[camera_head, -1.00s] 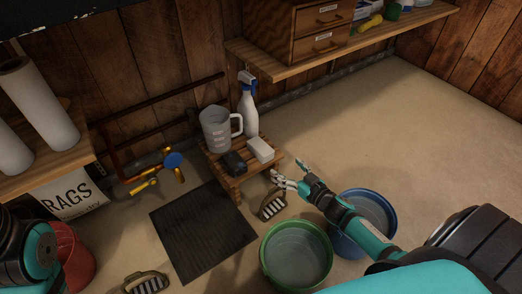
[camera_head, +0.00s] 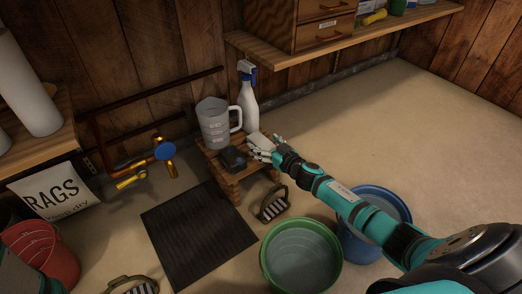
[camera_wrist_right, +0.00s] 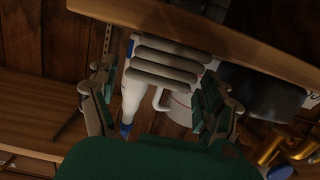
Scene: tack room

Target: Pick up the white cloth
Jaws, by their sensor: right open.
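The white cloth (camera_head: 259,140) is a small folded stack on the right side of the slatted wooden stool (camera_head: 228,181). My right gripper (camera_head: 261,151) is open at the cloth, and its fingers partly hide it in the head view. In the right wrist view the folded layers of the cloth (camera_wrist_right: 165,68) show between the two spread fingers of the right gripper (camera_wrist_right: 158,88). I cannot tell whether either finger touches it. My left gripper is out of view.
A dark object (camera_head: 233,158), a grey measuring jug (camera_head: 213,124) and a spray bottle (camera_head: 249,105) stand close to the cloth on or behind the stool. A green bucket (camera_head: 300,256) and a blue bucket (camera_head: 378,200) stand below my right arm. The floor to the right is clear.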

